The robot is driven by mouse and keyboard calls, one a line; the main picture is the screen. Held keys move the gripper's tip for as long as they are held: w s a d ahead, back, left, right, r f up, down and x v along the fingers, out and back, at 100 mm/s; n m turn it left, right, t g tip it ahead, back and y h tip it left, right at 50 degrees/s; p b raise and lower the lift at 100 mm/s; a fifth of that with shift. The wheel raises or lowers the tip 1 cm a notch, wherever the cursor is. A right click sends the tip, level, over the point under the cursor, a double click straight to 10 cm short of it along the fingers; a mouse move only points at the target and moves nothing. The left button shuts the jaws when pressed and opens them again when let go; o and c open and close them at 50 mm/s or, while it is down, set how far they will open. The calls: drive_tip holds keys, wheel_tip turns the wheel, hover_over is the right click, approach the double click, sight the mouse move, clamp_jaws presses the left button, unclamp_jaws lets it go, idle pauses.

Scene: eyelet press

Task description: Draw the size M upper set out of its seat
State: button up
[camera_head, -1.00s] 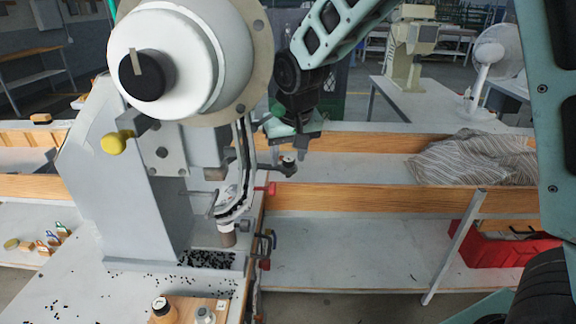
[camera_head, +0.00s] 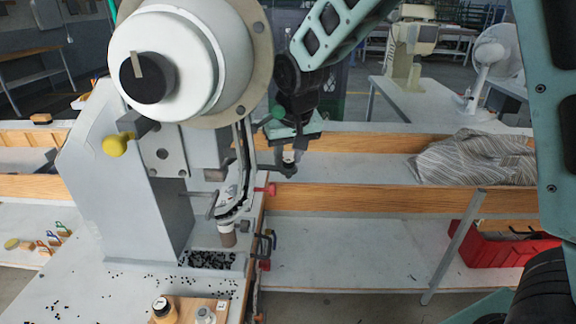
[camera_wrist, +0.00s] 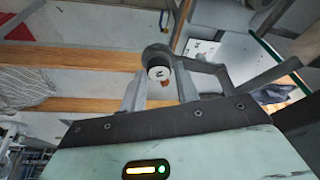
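A small upper set (camera_wrist: 159,73) with a pale round end and a dark mark, which I cannot read for certain, sits in the dark ring of a bracket (camera_wrist: 208,68) in the wrist view. In the head view the set (camera_head: 289,157) shows small at the end of the press's side arm. My gripper (camera_head: 290,148) hangs right over it there, pointing down. In the wrist view my gripper's fingers (camera_wrist: 160,80) stand apart, one on each side of the set, with gaps visible. Its lower part is partly hidden.
The grey eyelet press (camera_head: 140,215) fills the left, with its white round housing (camera_head: 205,55) close to my arm. Black eyelets are scattered at its base. A wooden block (camera_head: 185,312) holds small parts in front. A striped cloth (camera_head: 475,158) and red crate (camera_head: 500,245) lie right.

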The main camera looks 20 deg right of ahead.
sight(289, 160)
drive_tip(key=c, duration=0.5)
drive_tip(key=shift+r+p, duration=0.6)
drive_tip(key=shift+r, duration=0.1)
drive_tip(key=shift+r+p, duration=2.4)
drive_tip(key=shift+r, duration=0.6)
clamp_jaws()
